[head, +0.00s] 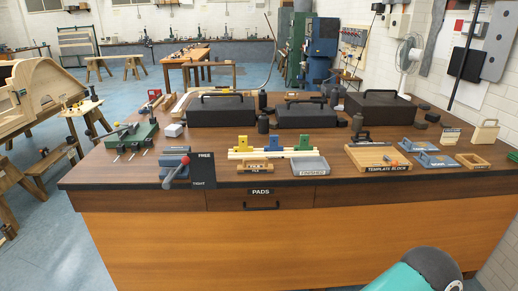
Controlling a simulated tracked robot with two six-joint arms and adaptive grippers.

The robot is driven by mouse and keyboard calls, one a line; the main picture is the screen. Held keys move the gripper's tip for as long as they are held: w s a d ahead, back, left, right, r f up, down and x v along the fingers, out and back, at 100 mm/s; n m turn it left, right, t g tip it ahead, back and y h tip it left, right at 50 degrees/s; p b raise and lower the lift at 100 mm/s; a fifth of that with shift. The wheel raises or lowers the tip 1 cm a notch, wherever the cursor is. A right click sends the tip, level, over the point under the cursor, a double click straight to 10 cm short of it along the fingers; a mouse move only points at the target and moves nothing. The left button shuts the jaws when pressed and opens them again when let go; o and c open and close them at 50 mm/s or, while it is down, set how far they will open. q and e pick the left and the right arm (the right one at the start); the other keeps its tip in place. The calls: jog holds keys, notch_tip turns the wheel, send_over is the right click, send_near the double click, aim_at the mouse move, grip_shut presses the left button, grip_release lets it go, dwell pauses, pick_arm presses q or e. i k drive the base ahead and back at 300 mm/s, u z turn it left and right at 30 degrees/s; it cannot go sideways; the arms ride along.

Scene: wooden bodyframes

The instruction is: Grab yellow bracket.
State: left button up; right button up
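A small yellow bracket (243,142) stands upright on a pale wooden rail (262,153) near the middle of the workbench top. A blue bracket (274,144) and a green bracket (304,143) stand to its right on the same rail. Nothing covers the yellow bracket from the front. Neither of my grippers is in view. Only a teal and dark grey rounded part of my arm shows at the bottom right edge, well below and to the right of the bracket.
The workbench (330,190) is crowded. Dark cases (221,109) stand behind the rail. A red-knobbed lever (176,172) is at front left. A grey tray (310,166) and a template block (378,156) lie front right. A drawer labelled PADS (262,198) is below.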

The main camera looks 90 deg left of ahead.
aim_at(243, 147)
jog(key=z, duration=1.1)
jog(key=i, duration=0.1)
jog(key=u, duration=2.55)
jog(key=i, duration=0.3)
jog(key=u, duration=2.1)
jog(key=k, duration=0.5)
jog(key=u, duration=0.4)
jog(key=i, duration=1.7)
jog(key=z, duration=0.45)
